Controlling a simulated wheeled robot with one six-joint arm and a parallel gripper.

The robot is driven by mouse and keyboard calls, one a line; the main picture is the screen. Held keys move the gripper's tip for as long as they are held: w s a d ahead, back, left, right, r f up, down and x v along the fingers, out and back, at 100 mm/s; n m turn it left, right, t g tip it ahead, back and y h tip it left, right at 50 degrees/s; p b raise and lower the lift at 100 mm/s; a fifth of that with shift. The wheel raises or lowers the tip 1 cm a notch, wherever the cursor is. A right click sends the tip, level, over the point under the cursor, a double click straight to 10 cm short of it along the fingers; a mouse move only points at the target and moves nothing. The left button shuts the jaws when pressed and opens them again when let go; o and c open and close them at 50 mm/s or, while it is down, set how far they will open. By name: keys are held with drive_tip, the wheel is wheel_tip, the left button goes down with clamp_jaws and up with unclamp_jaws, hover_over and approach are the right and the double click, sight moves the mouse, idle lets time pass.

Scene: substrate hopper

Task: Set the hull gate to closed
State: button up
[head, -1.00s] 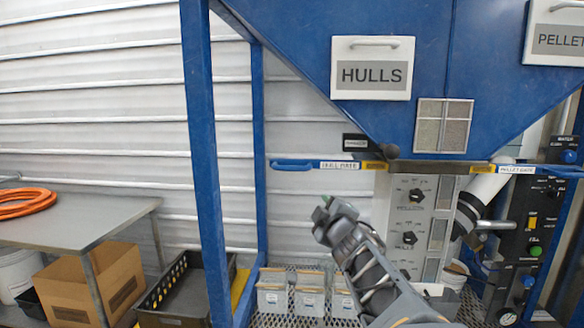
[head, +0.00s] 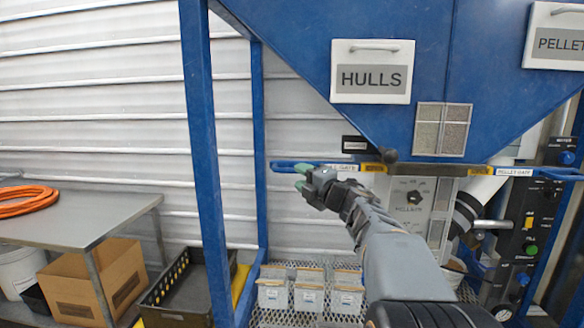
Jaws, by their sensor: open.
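The hull gate (head: 281,165) is a slim blue bar with a rounded handle end at its left, running flat below the blue hopper. Its white label is partly hidden by my gripper, and a yellow tag (head: 375,168) sits to its right. My gripper (head: 300,177) is open, with green fingertips pointing left. It overlaps the bar just right of the handle end in the head view; I cannot tell whether it touches it. The hopper (head: 300,15) above carries a white HULLS plate (head: 372,90).
The pellet gate (head: 560,174) is a similar blue bar at the right. A blue frame post (head: 207,170) stands left of the hull gate. White bins (head: 309,298) stand on the mesh floor below. A control panel (head: 412,212) is behind my arm.

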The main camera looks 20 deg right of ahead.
sight(291, 171)
drive_tip(key=shift+p+x, duration=0.55)
drive_tip(key=shift+x, duration=1.9)
drive_tip(key=shift+c, duration=0.4)
clamp_jaws()
